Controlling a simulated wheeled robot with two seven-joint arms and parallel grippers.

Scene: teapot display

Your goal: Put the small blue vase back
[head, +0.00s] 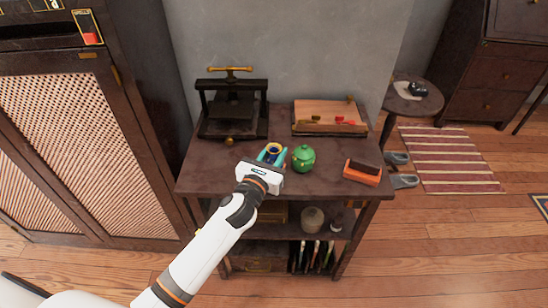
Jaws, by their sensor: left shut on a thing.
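The small blue vase (271,148) has a yellowish rim and sits between the fingers of my left gripper (271,155), over the middle of the dark wooden table (210,175). My left gripper is shut on it. Its lower part is hidden by the gripper, so I cannot tell whether it touches the tabletop. A green lidded pot (303,158) stands on the table just right of the gripper. My right gripper is not in view.
A dark press (232,108) stands at the table's back left and a wooden box (328,115) at the back right. A red-and-black block (362,172) lies at the right. The table's front left is clear. A slatted cabinet (70,130) stands left.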

